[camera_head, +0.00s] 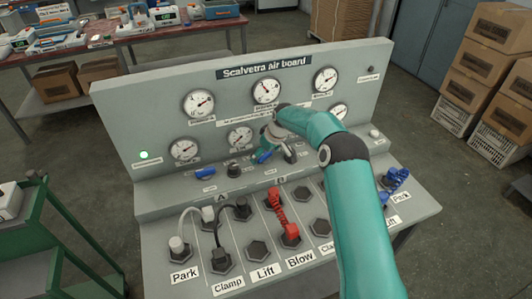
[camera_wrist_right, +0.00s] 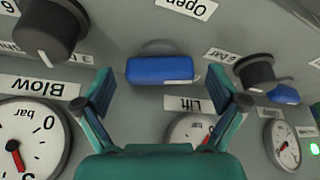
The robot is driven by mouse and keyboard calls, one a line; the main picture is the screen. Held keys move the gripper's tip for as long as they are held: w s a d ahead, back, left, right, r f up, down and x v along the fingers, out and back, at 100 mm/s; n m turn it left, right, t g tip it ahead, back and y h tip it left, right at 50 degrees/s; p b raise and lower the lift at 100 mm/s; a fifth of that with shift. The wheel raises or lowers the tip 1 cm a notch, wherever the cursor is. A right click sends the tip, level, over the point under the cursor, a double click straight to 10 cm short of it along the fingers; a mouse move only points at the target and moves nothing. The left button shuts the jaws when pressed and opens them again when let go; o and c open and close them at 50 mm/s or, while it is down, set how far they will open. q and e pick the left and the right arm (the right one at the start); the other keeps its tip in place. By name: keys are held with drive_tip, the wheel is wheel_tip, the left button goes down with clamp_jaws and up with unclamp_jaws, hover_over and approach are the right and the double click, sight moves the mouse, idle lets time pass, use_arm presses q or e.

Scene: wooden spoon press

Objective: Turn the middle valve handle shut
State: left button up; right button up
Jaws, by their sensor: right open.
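The middle valve handle is a blue bar (camera_wrist_right: 160,69) on the grey panel. In the right wrist view, it lies crosswise between the "Open" label (camera_wrist_right: 185,7) and the "Lift" label (camera_wrist_right: 196,104). My right gripper (camera_wrist_right: 167,100) is open, with its two teal fingers spread wide and the bar just beyond their tips, apparently untouched. In the head view, the right gripper (camera_head: 271,150) is over the middle of the board's ledge, and hides most of that handle. Another blue handle (camera_head: 205,173) lies to the left, and also shows in the wrist view (camera_wrist_right: 284,94). My left gripper is out of view.
The board (camera_head: 115,110) carries several gauges. Black knobs (camera_wrist_right: 48,30) (camera_wrist_right: 255,72) stand on both sides of the handle. Below are hexagonal sockets with white, black, red and blue hoses (camera_head: 280,210). A green lamp (camera_head: 144,155) glows at left.

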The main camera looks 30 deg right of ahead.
drive_tip(key=shift+c, duration=0.4)
drive_tip(key=c, duration=1.1)
drive_tip(key=shift+o, duration=0.2)
drive_tip(key=m+b, duration=0.2)
drive_tip(key=shift+f+h+b, duration=0.2)
drive_tip(key=shift+h+b, duration=0.15)
drive_tip(key=shift+h, duration=0.05)
drive_tip(key=shift+m+h+b, duration=0.3)
drive_tip(key=shift+m+b, duration=0.35)
drive_tip(key=shift+m, duration=0.25)
drive_tip(key=shift+r+m, duration=0.2)
drive_tip(key=shift+m, duration=0.1)
drive_tip(key=o, duration=1.1)
drive_tip(key=shift+o, duration=0.2)
